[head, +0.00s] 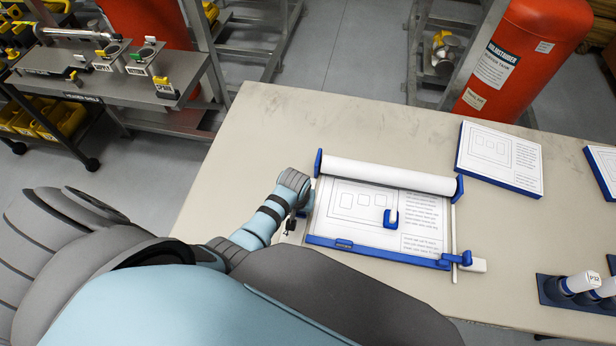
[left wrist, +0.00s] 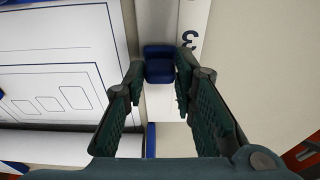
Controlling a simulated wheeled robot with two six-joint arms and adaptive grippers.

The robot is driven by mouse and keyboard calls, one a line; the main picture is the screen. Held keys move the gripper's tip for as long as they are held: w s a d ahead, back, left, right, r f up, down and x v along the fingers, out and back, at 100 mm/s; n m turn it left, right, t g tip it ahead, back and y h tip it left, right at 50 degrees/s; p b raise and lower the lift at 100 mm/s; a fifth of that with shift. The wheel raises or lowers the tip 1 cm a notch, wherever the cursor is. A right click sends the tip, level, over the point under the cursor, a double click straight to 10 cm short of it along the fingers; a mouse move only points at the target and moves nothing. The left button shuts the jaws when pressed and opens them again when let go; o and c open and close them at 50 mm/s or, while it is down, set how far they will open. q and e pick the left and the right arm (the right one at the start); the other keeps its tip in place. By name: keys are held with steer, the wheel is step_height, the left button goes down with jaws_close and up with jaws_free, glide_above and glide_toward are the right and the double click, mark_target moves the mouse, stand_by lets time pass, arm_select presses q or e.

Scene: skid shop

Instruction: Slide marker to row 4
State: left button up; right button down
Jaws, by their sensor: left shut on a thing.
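The marker is a small blue block (left wrist: 159,64) with a pale part beside it, on the pale strip at the board's edge in the left wrist view. A white number strip (left wrist: 192,28) lies next to it and shows a 3; the other numbers are hidden or out of frame. My left gripper (left wrist: 160,73) is shut on the marker, with a finger on either side. In the head view my left gripper (head: 291,223) is at the left edge of the drawing board (head: 330,240), where the arm largely hides the marker. My right gripper is not in view.
A paper roll (head: 385,175) spans the board's far end. A small blue-and-white piece (head: 391,217) sits on the sheet. A printed pad (head: 498,157) and a holder with white tubes (head: 560,292) lie to the right. The table (head: 270,125) is clear beyond the board.

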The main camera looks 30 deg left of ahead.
mark_target(297, 233)
arm_select(q)
steer(key=shift+s+d, duration=0.1)
steer(key=shift+s, duration=0.3)
steer(key=shift+s+d, duration=0.25)
steer(key=shift+s, duration=0.75)
steer(key=shift+s+d, duration=0.25)
steer(key=shift+s, duration=0.7)
steer(key=shift+s+d, duration=0.25)
steer(key=shift+s, duration=0.75)
steer(key=o, duration=0.9)
steer(key=shift+w, duration=0.1)
